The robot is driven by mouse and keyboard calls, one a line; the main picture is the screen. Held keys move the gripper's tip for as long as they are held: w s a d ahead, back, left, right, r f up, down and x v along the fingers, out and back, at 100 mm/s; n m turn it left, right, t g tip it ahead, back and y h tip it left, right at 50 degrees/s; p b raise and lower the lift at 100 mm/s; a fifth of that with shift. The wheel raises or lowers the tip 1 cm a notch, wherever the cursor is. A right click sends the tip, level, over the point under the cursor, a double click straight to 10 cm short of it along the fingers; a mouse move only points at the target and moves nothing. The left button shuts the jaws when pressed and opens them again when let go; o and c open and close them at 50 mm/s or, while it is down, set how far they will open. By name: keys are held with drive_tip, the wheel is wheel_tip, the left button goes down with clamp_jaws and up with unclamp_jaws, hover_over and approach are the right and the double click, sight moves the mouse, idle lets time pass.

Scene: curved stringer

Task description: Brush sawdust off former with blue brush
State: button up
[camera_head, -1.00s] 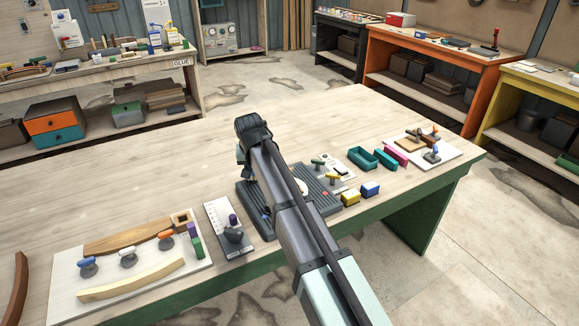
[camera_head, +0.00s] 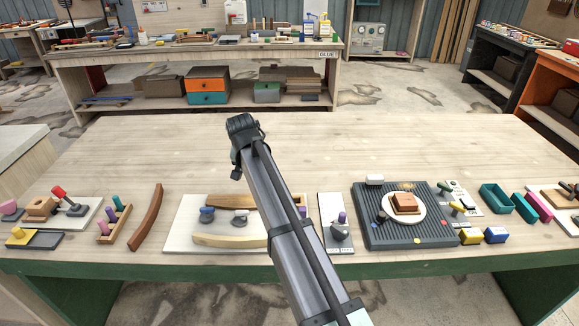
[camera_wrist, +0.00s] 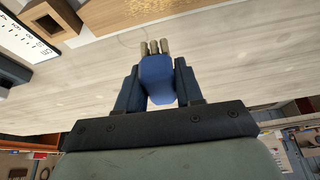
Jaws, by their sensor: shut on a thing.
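My gripper (camera_head: 237,174) hangs over the table behind the white board (camera_head: 180,232). In the wrist view my gripper (camera_wrist: 158,78) is shut on a blue piece with several tan tufts at its tip, which looks like the blue brush (camera_wrist: 158,88). The brush is not clear in the head view. A brown wooden block with a curved edge, likely the former (camera_head: 225,200), lies on the white board near my gripper. It seems to show at the top of the wrist view (camera_wrist: 150,8), apart from the brush.
A square wooden frame (camera_wrist: 52,20) shows in the wrist view. A dark ribbed mat (camera_head: 440,232) with a plate is to the right. The table behind is clear.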

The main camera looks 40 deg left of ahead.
sight(247, 197)
drive_tip(key=s+a+n, duration=0.1)
drive_tip(key=s+a, duration=0.4)
drive_tip(key=s, duration=0.4)
drive_tip(key=shift+w+a+f, duration=0.1)
drive_tip(key=shift+w+f, duration=0.05)
drive_tip(key=shift+f, duration=1.3)
drive_tip(key=shift+w+f, duration=0.1)
drive_tip(key=shift+f, duration=1.35)
drive_tip(key=shift+f, duration=1)
drive_tip(key=shift+w+d+r, duration=0.1)
drive_tip(key=shift+w+d, duration=1.1)
drive_tip(key=shift+w, duration=0.05)
drive_tip(key=shift+w+d, duration=1.25)
drive_tip(key=shift+d, duration=0.05)
drive_tip(key=shift+w+d, duration=1.2)
drive_tip(key=shift+w, duration=0.1)
